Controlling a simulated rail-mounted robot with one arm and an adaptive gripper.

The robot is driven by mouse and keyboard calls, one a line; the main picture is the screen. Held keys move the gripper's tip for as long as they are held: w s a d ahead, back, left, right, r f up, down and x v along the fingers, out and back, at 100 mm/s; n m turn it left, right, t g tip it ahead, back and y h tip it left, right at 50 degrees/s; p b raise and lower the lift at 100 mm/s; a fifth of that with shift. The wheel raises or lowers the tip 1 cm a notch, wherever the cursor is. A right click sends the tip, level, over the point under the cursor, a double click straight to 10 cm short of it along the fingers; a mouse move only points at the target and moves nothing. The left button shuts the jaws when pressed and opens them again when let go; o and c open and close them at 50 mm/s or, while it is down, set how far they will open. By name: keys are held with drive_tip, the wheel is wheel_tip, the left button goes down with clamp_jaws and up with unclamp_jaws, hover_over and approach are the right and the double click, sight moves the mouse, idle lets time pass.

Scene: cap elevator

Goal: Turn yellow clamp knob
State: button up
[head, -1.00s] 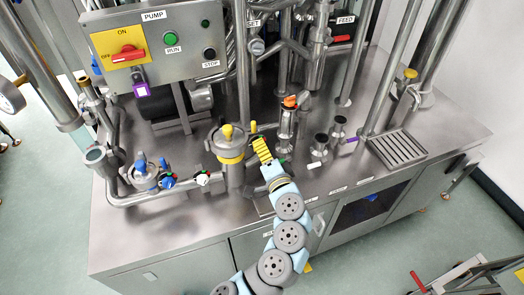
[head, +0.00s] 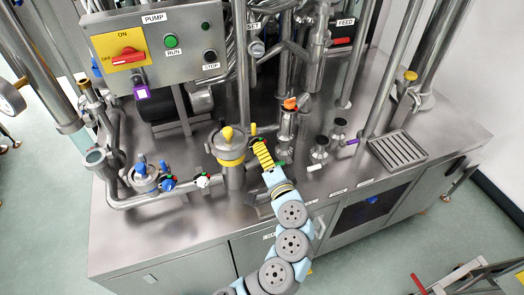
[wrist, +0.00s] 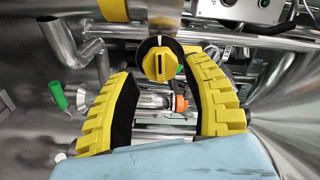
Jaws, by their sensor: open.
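I see gaps and cannot tell of any contact. In the head view my gripper (head: 263,153) is at the right side of a steel vessel (head: 233,178) with a yellow clamp band (head: 231,161) and a yellow top knob (head: 227,132). There, my fingers partly hide the clamp knob's area.
Blue and white valve handles (head: 168,184) are to the left. The pump control box (head: 155,45) is behind. A drain grate (head: 398,149) lies at the right; the bench front is mostly clear.

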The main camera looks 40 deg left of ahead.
drive_tip(key=v, duration=1)
drive_tip(key=shift+d, duration=0.2)
drive_tip(key=shift+s, duration=0.1)
